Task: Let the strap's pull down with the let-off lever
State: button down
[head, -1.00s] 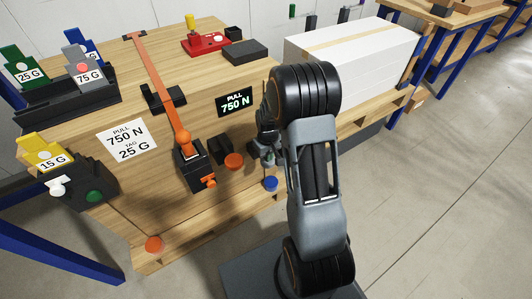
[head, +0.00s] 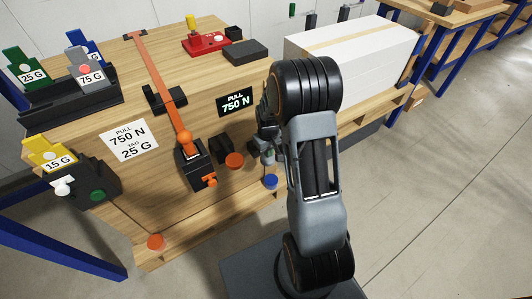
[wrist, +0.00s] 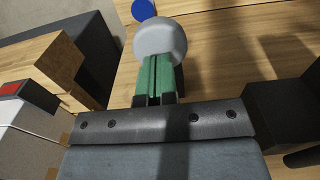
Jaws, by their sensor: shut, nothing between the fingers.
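The orange strap (head: 152,70) runs over the wooden bench to a black ratchet block (head: 197,168) with an orange ball (head: 186,136) on it and a small orange lever (head: 210,182) at its front. My gripper (head: 267,150) is low at the bench's right side, partly hidden by my arm. In the wrist view its green fingers (wrist: 157,75) are shut together with nothing between them. A grey rounded knob (wrist: 160,38) shows at their tips; I cannot tell whether they touch. I cannot tell which part is the let-off lever.
An orange button (head: 234,160) and a blue button (head: 271,181) are near my gripper. A sign (head: 130,140) reads PULL 750 N, TAG 25 G. A white box (head: 350,55) stands behind my arm. The floor at right is clear.

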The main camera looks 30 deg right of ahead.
dwell(0.5)
notch_tip(320, 180, up, 7)
jog(key=p, duration=0.5)
jog(key=shift+p, duration=0.3)
jog(key=s+a+r+t+p, duration=0.1)
jog(key=s+a+r+p, duration=0.2)
jog(key=r, duration=1)
jog(key=s+a+r+t+p, duration=0.1)
jog(key=s+a+r+p, duration=0.2)
jog(key=s+r+p, duration=0.4)
jog(key=s+a+r+m+t+p, duration=0.1)
jog(key=s+a+r+p, duration=0.2)
jog(key=s+r+p, duration=0.3)
notch_tip(320, 180, up, 14)
jog(key=p, duration=0.5)
jog(key=shift+a+r+t+p, duration=0.2)
jog(key=shift+r+t+p, duration=0.05)
jog(key=shift+t+p, duration=0.05)
